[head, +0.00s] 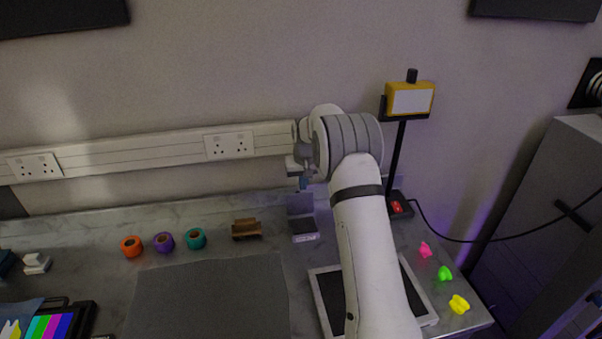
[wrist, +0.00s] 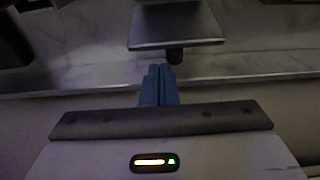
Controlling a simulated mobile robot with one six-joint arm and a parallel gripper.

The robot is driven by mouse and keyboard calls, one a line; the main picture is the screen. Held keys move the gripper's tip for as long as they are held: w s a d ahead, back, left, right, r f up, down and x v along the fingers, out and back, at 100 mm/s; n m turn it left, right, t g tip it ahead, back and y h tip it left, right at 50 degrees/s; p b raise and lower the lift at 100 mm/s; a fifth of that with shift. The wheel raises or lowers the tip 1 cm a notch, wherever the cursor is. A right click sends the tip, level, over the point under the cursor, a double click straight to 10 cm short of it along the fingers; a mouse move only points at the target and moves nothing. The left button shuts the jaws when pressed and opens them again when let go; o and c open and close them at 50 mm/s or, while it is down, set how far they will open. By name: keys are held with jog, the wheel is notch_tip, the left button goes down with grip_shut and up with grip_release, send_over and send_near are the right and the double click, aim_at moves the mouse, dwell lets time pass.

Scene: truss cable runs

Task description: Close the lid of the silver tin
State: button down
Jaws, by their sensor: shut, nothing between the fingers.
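The silver tin (head: 305,229) stands on the bench near the wall, with its lid (head: 300,204) raised upright at the back. Its dark inside shows. In the wrist view a flat grey metallic panel (wrist: 176,25), which looks like part of the tin, lies just beyond the fingertips. My gripper (head: 302,186) is above and behind the raised lid, near the wall. In the wrist view its blue fingers (wrist: 160,72) are together with nothing between them. I cannot tell whether they touch the lid.
A brown wooden holder (head: 246,228) and several tape rolls (head: 195,238) stand left of the tin. A grey mat (head: 210,298) lies in front. A framed tray (head: 427,304) is partly under my arm. A yellow-headed post (head: 410,99) stands to the right.

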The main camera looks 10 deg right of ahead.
jog(key=shift+s, duration=0.75)
jog(key=shift+r, duration=0.1)
jog(key=shift+a, duration=0.15)
jog(key=shift+s+a+b, duration=0.1)
jog(key=shift+b, duration=0.35)
jog(key=shift+s+d+t+b, duration=0.15)
jog(key=shift+d+t+b, duration=0.05)
jog(key=shift+t+b, duration=0.25)
jog(key=shift+s, duration=0.1)
